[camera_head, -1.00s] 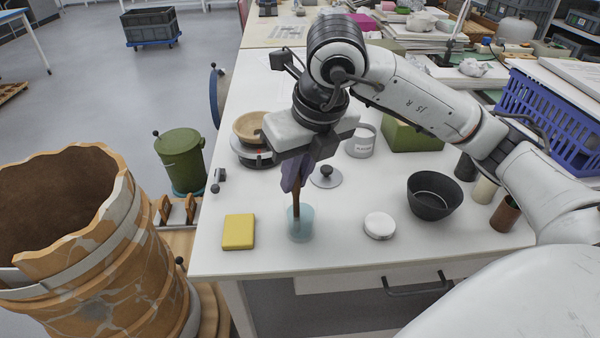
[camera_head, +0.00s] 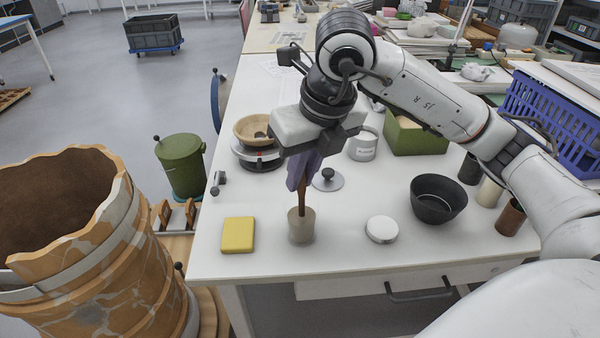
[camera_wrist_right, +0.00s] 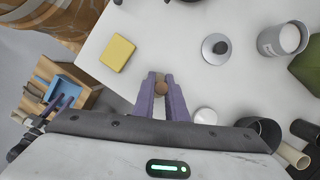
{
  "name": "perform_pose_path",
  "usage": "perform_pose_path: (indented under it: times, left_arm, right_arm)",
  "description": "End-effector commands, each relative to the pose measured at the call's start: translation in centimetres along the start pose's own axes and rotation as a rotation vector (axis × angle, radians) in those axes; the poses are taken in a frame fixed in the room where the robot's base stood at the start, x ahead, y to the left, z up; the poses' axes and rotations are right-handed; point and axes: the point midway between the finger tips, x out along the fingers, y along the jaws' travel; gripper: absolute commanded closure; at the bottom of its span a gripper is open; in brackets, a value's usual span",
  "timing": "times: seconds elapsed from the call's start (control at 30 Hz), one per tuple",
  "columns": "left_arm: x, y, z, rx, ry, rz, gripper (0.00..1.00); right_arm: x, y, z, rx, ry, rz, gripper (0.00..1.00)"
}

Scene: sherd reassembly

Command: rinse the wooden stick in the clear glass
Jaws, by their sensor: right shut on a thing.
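My right gripper (camera_head: 299,184) points down over the front left of the white table, its purple fingers shut on the wooden stick (camera_head: 302,198). The brown stick hangs roughly upright, its lower end inside the clear glass (camera_head: 301,229). The glass stands on the table and its contents look cloudy grey-brown, so the stick's tip is hidden. In the right wrist view the stick (camera_wrist_right: 160,84) shows end-on between the fingertips, and the glass cannot be made out there. My left gripper is not in view.
A yellow sponge (camera_head: 238,234) lies left of the glass, a white round lid (camera_head: 382,229) right of it. A dark bowl (camera_head: 437,200) stands farther right. Behind are a knobbed grey disc (camera_head: 328,180) and a white cup (camera_head: 363,146). A large patched pot (camera_head: 120,255) stands left of the table.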

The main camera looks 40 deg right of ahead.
Motion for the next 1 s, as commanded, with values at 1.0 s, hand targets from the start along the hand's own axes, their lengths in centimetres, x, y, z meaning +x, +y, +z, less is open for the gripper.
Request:
perform_pose_path:
  times: [1.0]
  left_arm:
    - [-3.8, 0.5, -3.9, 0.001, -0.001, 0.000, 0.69]
  right_arm:
    - [-6.6, 0.0, 2.8, 0.000, 0.000, 0.000, 1.00]
